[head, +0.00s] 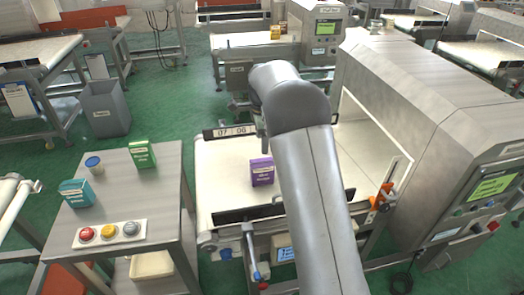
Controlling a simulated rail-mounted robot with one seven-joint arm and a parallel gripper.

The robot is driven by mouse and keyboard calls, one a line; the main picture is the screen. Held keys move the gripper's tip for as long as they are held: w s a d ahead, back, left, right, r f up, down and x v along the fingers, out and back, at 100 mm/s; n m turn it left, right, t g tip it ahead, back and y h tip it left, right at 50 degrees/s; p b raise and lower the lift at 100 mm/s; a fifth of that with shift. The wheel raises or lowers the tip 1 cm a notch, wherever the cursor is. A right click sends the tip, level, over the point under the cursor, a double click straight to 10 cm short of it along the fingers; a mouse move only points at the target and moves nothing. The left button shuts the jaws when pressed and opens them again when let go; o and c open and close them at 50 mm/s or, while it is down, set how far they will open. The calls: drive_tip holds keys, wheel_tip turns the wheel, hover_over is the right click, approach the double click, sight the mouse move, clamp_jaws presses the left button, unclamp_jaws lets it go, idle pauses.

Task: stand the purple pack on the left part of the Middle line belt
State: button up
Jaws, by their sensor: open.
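The purple pack (262,172) stands upright on the white belt (222,172) in the middle of the head view, on the belt's left part, to the left of my arm. The belt runs right into the grey metal detector housing (430,110). My arm rises from the bottom right and bends over the belt above the pack. I cannot read a line name on this belt.
A grey side table (120,240) at left holds a green pack (142,155), a teal pack (76,193), a blue-and-white jar (94,164) and a button panel (108,233). Dark rails (250,213) edge the belt. An orange part (382,196) sits right of my arm.

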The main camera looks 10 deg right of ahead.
drive_tip(key=s+r+n, duration=0.4)
drive_tip(key=s+n, duration=0.1)
drive_tip(key=s, duration=0.5)
drive_tip(key=s+r+n, duration=0.3)
drive_tip(key=s+n, duration=0.1)
drive_tip(key=s, duration=0.7)
drive_tip(key=s+f+n, duration=0.2)
drive_tip(key=s+n, duration=0.2)
drive_tip(key=s, duration=0.5)
drive_tip(key=s+a+f+n, duration=0.1)
drive_tip(key=s+f+n, duration=0.1)
drive_tip(key=s+n, duration=0.3)
drive_tip(key=s, duration=0.4)
drive_tip(key=shift+s+f, duration=0.25)
drive_tip(key=shift+s, duration=0.1)
drive_tip(key=shift+d, duration=0.1)
